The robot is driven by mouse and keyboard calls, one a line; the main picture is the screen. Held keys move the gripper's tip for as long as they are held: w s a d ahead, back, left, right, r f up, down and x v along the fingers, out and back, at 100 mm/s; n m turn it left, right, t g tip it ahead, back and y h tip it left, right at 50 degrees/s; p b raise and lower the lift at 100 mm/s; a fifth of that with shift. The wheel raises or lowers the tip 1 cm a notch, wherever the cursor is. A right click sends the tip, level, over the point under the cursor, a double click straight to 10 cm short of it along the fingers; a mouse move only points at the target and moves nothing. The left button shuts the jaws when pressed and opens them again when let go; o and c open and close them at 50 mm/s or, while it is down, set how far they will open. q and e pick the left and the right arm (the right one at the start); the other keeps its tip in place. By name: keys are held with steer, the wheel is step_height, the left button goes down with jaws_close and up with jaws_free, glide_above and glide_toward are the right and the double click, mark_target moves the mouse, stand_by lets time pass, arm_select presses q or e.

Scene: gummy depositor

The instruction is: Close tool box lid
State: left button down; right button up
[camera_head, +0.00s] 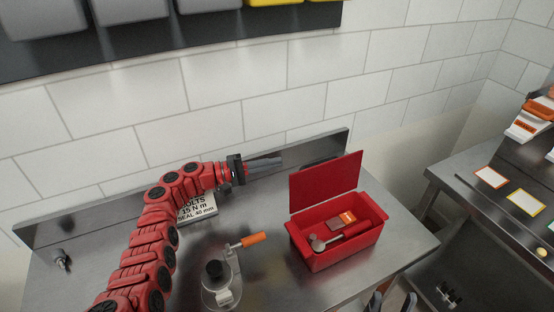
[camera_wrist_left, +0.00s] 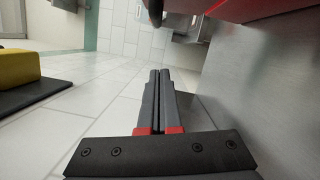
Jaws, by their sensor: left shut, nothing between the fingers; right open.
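The red tool box (camera_head: 318,257) stands on the steel bench with its lid (camera_head: 325,184) raised upright at the back. A tool with a round metal head and a red handle (camera_head: 356,229) and an orange-and-white item (camera_head: 347,217) lie inside. My left gripper (camera_head: 280,161) is shut and empty, left of the raised lid and apart from it. In the left wrist view its fingers (camera_wrist_left: 158,74) are together, and a red surface shows at the top right. My right gripper (camera_head: 378,302) shows only in part at the bottom edge, in front of the box, with its fingers apart.
A metal device with an orange handle (camera_head: 254,239) stands on the bench left of the box. A printed sign (camera_head: 198,208) stands behind my left arm. Grey and yellow bins (camera_head: 130,10) hang on the tiled wall. Another bench (camera_head: 470,185) is at right, beyond a gap.

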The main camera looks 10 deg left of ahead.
mark_target(322, 177)
arm_select(q)
steer(key=d+r+p, duration=0.1)
steer(key=d+p, duration=0.4)
steer(key=d, duration=0.4)
steer(key=shift+s+d+r, duration=0.15)
steer(key=shift+r, duration=0.15)
stand_by(0.4)
